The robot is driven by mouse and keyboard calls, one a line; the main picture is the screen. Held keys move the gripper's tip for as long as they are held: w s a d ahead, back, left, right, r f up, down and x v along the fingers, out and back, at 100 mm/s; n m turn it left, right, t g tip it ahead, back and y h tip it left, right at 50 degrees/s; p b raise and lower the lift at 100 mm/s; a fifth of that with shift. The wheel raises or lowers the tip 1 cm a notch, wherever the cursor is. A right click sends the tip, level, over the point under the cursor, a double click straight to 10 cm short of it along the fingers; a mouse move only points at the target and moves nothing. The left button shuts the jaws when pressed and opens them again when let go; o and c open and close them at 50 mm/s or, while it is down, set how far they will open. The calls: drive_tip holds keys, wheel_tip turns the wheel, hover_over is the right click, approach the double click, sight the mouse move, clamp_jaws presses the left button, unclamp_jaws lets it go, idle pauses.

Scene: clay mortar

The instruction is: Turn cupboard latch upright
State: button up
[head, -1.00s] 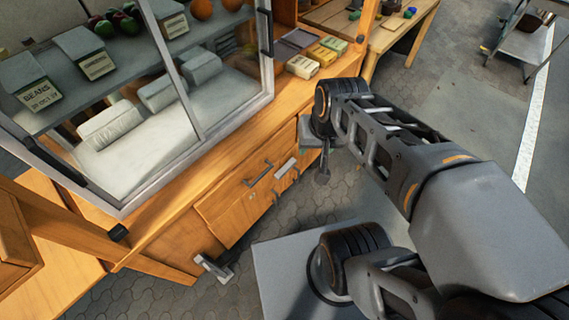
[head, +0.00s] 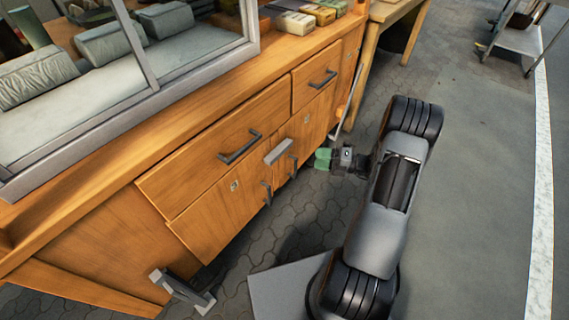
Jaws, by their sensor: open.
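The cupboard latch (head: 279,151) is a light grey bar on the wooden cupboard front, below the drawers and near where the two doors meet. It lies sideways, roughly in line with the drawer edge. The left cupboard door (head: 222,200) has a dark upright handle (head: 267,193); a second handle (head: 292,167) is beside it. My gripper (head: 322,158), with green fingertips, is to the right of the latch and apart from it. It is open, though the gap between its fingers is hard to make out.
Above are a wide drawer with a dark handle (head: 240,147) and a smaller drawer with a handle (head: 322,79). A glass display case stands on the counter (head: 190,90). A grey metal bracket (head: 182,290) is at the cupboard's lower left.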

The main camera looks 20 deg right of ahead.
sight(283, 152)
drive_tip(key=shift+m+t, duration=0.5)
drive_tip(key=shift+m, duration=0.2)
drive_tip(key=b+x, duration=0.1)
drive_tip(key=x, duration=0.3)
drive_tip(key=f+b+x, duration=0.1)
drive_tip(key=x, duration=0.3)
drive_tip(key=b+x, duration=0.2)
drive_tip(key=x, duration=0.3)
drive_tip(key=shift+w+d+f, duration=0.1)
drive_tip(key=shift+w+f, duration=0.15)
drive_tip(key=shift+f, duration=0.1)
drive_tip(key=shift+c, duration=0.2)
drive_tip(key=c, duration=0.9)
